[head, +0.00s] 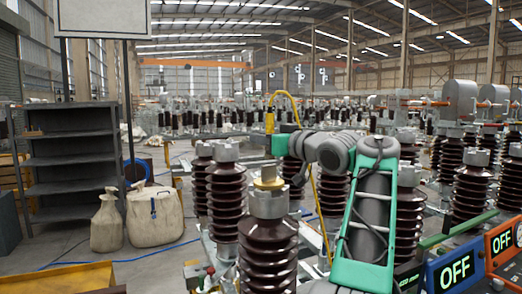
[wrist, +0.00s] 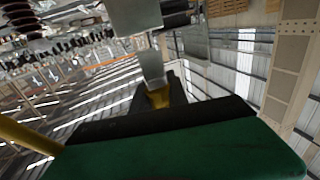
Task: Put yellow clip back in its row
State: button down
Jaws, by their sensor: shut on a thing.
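The yellow clip (head: 269,122) is in the head view, upright above the front insulators, with a yellow cable looping from its top. My gripper (head: 278,144), at the end of my green and grey arm, is shut on it. In the wrist view a small yellow part of the clip (wrist: 158,98) shows at my gripper (wrist: 160,88), beyond a dark edge and green housing. The brown ribbed insulator (head: 268,245) with a brass-coloured top (head: 268,183) stands below the clip, with a clear gap between them. The fingertips are too small to make out in the head view.
More brown insulators (head: 226,195) stand close around my arm. A blue OFF sign (head: 455,270) and a red OFF sign (head: 501,242) are at the lower right. A dark shelf (head: 70,160) and pale sacks (head: 154,215) stand left, beside open floor.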

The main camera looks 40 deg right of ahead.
jog(key=s+a+r+p, duration=0.4)
jog(key=s+r, duration=0.5)
jog(key=s, duration=0.3)
jog(key=shift+s+a, duration=0.2)
jog(key=shift+a, duration=0.45)
